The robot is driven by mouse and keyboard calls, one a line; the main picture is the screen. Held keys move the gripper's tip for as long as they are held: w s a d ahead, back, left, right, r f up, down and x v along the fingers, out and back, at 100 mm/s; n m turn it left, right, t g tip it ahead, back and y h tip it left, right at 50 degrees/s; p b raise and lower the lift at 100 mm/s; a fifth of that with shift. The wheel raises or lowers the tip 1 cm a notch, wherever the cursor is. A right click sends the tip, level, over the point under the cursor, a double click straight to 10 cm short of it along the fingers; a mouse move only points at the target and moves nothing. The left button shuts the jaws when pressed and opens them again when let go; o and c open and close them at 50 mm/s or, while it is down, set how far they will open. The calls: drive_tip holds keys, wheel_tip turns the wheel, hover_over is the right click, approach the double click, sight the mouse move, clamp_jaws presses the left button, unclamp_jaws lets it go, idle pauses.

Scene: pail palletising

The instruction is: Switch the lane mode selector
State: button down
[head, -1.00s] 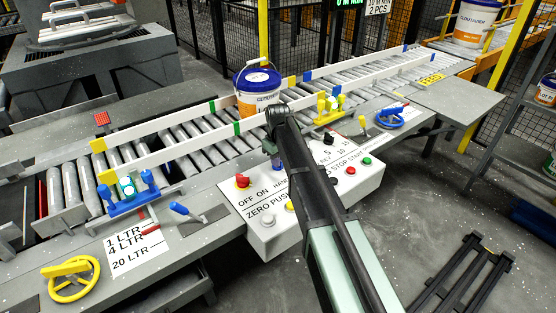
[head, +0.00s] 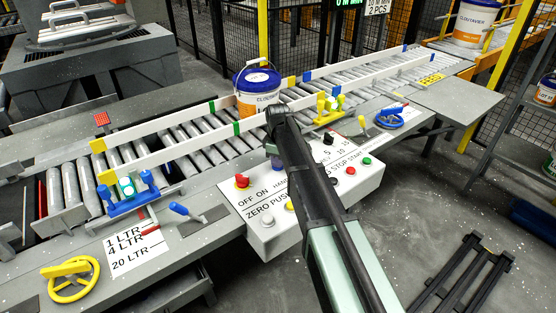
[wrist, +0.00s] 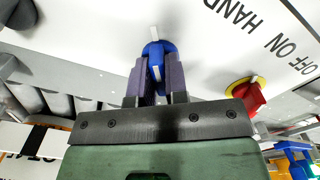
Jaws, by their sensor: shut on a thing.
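The lane mode selector appears to be the blue knob with a white pointer line (wrist: 158,50), on the white control panel (head: 262,236) beside the printed words OFF ON HAND. In the wrist view my gripper (wrist: 158,74) has its two dark fingers closed on either side of the blue knob. The white line points roughly along the fingers, up the picture. In the head view my arm comes in from the lower right, and its end hides most of the knob and part of the panel print.
A red knob on a yellow base (head: 242,181) sits close by on the panel, with several push buttons around. Behind the panel, a roller conveyor (head: 205,145) carries a white pail with a blue lid (head: 258,86). A yellow handwheel (head: 70,280) is at lower left.

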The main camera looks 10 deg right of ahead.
drive_tip(key=c, duration=1.1)
unclamp_jaws()
drive_tip(key=shift+c, duration=0.2)
drive_tip(key=shift+r, duration=0.1)
wheel_tip(320, 180, up, 10)
drive_tip(key=p, duration=1)
drive_tip(key=shift+r+p, duration=0.25)
drive_tip(key=shift+p, duration=0.1)
